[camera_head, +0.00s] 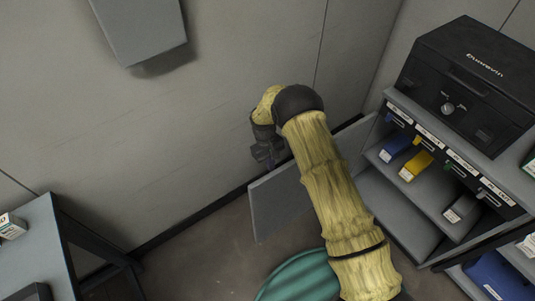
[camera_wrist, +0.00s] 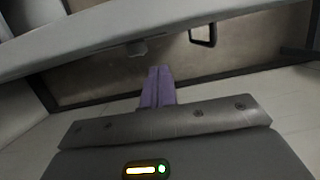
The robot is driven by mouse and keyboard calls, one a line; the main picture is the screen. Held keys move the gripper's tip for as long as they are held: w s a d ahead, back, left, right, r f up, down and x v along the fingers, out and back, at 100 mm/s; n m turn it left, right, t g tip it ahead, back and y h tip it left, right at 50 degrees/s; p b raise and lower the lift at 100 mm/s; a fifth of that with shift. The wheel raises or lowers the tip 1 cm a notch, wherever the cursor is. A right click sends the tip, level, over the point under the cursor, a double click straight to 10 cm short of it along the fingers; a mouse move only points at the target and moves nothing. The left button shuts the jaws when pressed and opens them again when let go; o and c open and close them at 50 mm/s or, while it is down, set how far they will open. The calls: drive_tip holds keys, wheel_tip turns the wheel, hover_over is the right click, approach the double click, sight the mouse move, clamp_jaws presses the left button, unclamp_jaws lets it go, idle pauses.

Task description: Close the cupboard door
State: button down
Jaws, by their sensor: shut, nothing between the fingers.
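The cupboard door (camera_head: 278,212) is a flat grey panel standing open, swung out from the grey cupboard (camera_head: 403,215) at the right. My arm crosses in front of the door and hides its middle. My gripper (camera_head: 268,158) is at the far side of the door's upper edge, between the door and the wall. In the wrist view my gripper's purple fingers (camera_wrist: 157,84) are together and empty. A pale grey panel (camera_wrist: 110,38), probably the door, crosses the top of that view beyond the fingertips. I cannot tell whether they touch it.
A black case (camera_head: 470,85) sits on the cupboard, with blue, yellow and grey boxes on the shelf below. A green round object (camera_head: 300,277) is on the floor near the door. A dark-legged table (camera_head: 38,245) stands at the left. Floor between table and door is clear.

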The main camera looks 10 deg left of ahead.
drive_tip(key=shift+s+d+r, duration=0.15)
drive_tip(key=shift+s+d, duration=0.85)
drive_tip(key=shift+d, duration=0.1)
drive_tip(key=shift+d+p, duration=0.1)
drive_tip(key=shift+p, duration=0.2)
